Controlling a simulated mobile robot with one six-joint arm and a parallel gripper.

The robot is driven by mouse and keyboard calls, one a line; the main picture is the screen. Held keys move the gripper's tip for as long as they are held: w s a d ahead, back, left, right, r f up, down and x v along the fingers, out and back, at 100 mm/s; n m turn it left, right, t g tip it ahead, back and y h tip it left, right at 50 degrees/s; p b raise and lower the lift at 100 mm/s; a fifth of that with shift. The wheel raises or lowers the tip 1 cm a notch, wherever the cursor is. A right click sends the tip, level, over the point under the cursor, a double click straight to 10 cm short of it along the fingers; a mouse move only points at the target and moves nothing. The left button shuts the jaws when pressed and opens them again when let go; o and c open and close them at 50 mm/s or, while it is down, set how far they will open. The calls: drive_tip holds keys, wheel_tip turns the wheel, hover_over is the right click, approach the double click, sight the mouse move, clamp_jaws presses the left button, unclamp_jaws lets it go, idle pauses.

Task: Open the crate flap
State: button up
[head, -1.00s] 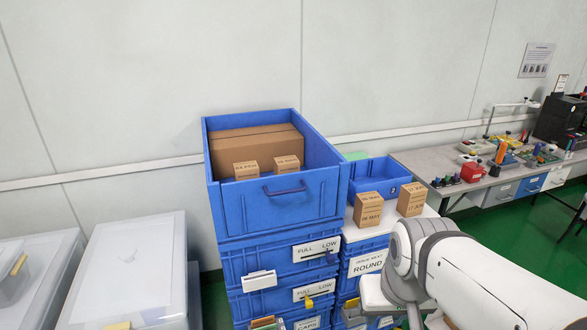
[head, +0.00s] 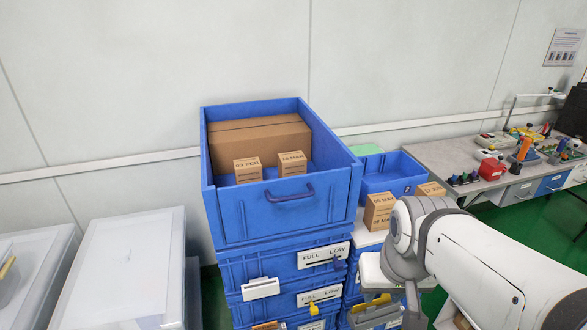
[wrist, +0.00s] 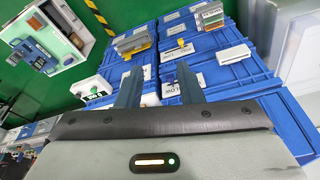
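The open-topped blue crate (head: 207,160) is the top one of a stack in the head view. Its front flap (head: 245,215) stands upright and looks shut, with a blue pull handle (head: 290,193) near its top edge. A large carton (head: 255,139) and two small boxes (head: 248,170) are inside. In the wrist view my gripper (wrist: 158,75) has its two fingers apart with nothing held between them. It points toward blue crate fronts bearing labels. In the head view my arm is at the lower right, and the fingers cannot be made out.
Lower blue crates (head: 240,270) carry label holders and a yellow marker. A smaller blue bin (head: 385,185) and small boxes (head: 379,211) stand to the right, beside my arm. Lidded clear bins (head: 130,255) are at left. A workbench (head: 425,160) is along the wall.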

sight(292, 196)
drive_tip(key=w+a+m+g+y+p, duration=0.1)
drive_tip(key=w+a+m+y, duration=0.4)
drive_tip(key=m, duration=0.6)
drive_tip(key=w+a+m+g+y, duration=0.1)
drive_tip(key=w+a+m+y, duration=0.35)
drive_tip(key=m, duration=0.75)
drive_tip(key=w+m+t+y, duration=0.6)
drive_tip(key=w+m, duration=0.7)
drive_tip(key=m, duration=0.7)
drive_tip(key=shift+t+h, duration=0.5)
drive_tip(key=shift+h, duration=0.05)
drive_tip(key=x, duration=0.2)
drive_tip(key=p+x, duration=0.1)
drive_tip(key=x, duration=0.4)
drive_tip(key=shift+w+a+r, duration=0.25)
drive_tip(key=shift+a+r, duration=0.05)
drive_tip(key=shift+c, duration=0.4)
clamp_jaws()
